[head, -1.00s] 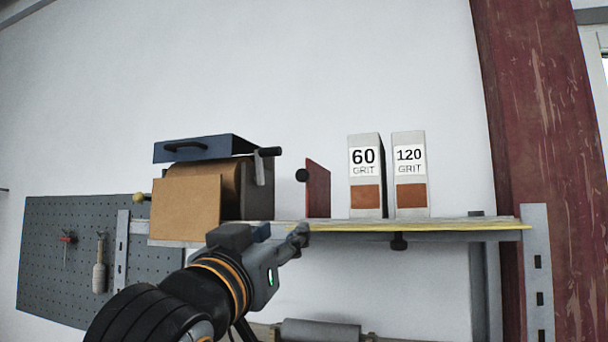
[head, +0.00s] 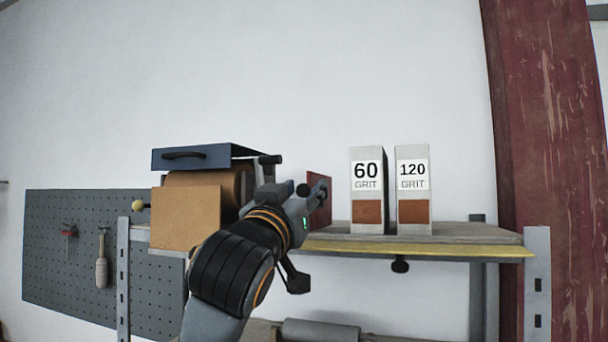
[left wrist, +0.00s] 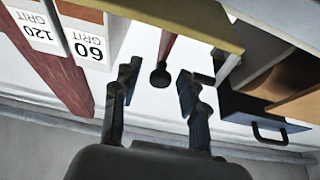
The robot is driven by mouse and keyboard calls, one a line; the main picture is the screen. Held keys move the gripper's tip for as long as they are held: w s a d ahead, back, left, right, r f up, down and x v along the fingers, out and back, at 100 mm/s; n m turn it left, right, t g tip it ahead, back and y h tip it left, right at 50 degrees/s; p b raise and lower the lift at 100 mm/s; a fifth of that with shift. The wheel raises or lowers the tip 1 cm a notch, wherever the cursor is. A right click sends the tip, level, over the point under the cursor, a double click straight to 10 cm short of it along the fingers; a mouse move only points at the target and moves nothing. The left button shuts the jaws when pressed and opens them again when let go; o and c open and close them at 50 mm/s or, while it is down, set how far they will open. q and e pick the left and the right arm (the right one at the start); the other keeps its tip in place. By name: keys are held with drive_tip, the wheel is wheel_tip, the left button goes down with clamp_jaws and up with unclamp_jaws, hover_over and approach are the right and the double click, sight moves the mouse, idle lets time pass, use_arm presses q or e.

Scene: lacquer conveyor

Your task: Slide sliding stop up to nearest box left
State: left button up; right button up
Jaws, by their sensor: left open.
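The sliding stop is a red upright plate (head: 319,206) on the shelf, partly hidden behind my left gripper in the head view. In the left wrist view, which is upside down, its round black knob (left wrist: 160,77) shows between the fingers, and its red edge (left wrist: 167,45) runs behind it. My left gripper (head: 318,190) is open in front of the stop, with a finger on each side of the knob; I see gaps on both sides. The 60 grit box (head: 367,195) stands right of the stop with a gap between. The 120 grit box (head: 412,195) stands beyond it.
The shelf (head: 470,233) has a yellow front edge. A black knob (head: 400,264) hangs under the shelf. A red post (head: 540,130) rises at the right.

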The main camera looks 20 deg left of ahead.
use_arm(q)
drive_tip(key=shift+w+r, duration=0.2)
drive_tip(key=shift+w, duration=0.3)
clamp_jaws()
drive_tip(key=shift+d, duration=0.15)
